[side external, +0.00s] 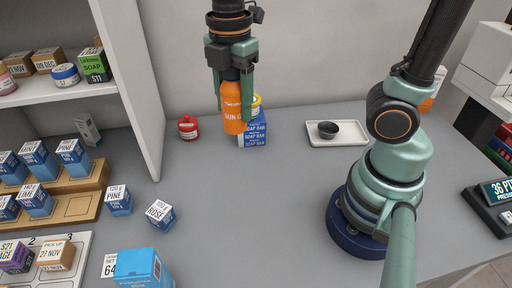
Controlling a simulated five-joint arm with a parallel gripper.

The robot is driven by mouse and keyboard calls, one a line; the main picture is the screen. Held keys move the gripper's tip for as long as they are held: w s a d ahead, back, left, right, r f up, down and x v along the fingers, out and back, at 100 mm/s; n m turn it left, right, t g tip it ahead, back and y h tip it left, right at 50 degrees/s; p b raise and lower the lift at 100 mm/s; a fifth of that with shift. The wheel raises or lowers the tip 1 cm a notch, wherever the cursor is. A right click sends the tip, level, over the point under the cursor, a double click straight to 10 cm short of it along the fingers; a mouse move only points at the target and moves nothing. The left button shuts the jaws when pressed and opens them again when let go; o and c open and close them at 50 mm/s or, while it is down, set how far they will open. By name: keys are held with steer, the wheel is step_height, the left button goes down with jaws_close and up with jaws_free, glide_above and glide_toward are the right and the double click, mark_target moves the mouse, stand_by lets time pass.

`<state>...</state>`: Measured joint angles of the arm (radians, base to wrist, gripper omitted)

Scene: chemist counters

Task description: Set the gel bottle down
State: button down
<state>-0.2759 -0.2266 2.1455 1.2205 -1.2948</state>
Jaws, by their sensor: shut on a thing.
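The gel bottle (234,113) is orange with white lettering, partly readable as "SUN G", and hangs upright in my gripper (233,100). The green fingers point down on either side of it and are shut on it. Its lower end is free of the fingers.
A red jar (188,127) stands left of the bottle. A pale tray (351,140) with a black bowl (328,130) lies to the right. Small blue-and-white boxes (119,200) and a shelf unit (135,90) stand at left. The middle counter is clear.

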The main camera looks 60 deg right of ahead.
step_height(320, 180, down, 19)
steer(key=shift+f, duration=0.2)
stand_by(0.4)
steer(key=shift+f, duration=0.1)
steer(key=shift+c, duration=1.1)
jaws_free()
